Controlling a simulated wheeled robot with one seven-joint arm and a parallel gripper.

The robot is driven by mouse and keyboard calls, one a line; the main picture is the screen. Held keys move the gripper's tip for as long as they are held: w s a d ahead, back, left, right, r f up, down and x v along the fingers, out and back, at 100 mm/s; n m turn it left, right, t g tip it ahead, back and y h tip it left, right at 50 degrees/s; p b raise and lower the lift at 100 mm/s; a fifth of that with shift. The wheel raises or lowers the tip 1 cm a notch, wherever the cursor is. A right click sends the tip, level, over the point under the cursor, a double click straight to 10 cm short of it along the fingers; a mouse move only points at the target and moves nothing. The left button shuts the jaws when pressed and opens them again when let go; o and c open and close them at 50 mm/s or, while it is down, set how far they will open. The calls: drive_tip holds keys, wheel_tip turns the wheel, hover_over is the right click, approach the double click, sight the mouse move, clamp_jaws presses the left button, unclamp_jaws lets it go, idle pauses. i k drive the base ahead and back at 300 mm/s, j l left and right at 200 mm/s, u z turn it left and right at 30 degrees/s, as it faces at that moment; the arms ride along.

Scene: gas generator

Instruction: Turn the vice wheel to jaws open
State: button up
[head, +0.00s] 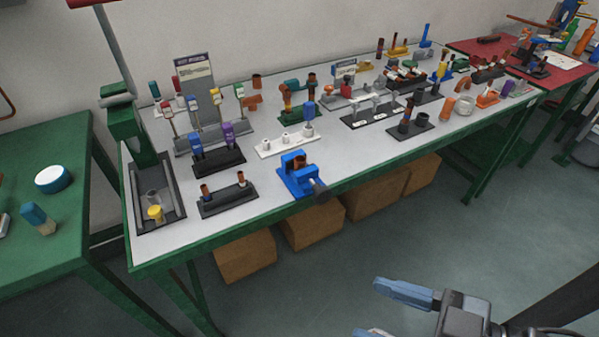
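A small blue vice (295,180) stands at the front edge of the grey-topped workbench (255,205). A brown-orange piece (292,160) shows at its jaws; I cannot tell whether the jaws grip it. The dark vice wheel (320,190) points out over the front edge, toward me. My gripper (385,310) is at the bottom right, over the floor, well apart from the vice and in front of the bench. Its two blue-grey fingers are spread, with nothing seen between them. The lower finger is partly cut off by the picture's bottom edge.
Racks with fittings crowd the bench behind the vice. A black rack (228,199) stands left of it. Cardboard boxes (313,222) sit under the bench. A green table (50,235) is at left, a red-topped one (480,47) at far right. The floor in front is clear.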

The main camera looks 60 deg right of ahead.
sight(321, 195)
drive_tip(key=k+l, duration=0.15)
drive_tip(key=l, duration=0.25)
drive_tip(key=k+l, duration=0.2)
drive_tip(key=l, duration=0.2)
drive_tip(key=k+l+u, duration=0.1)
drive_tip(key=l, duration=0.25)
drive_tip(key=k+l, duration=0.25)
drive_tip(key=l, duration=0.15)
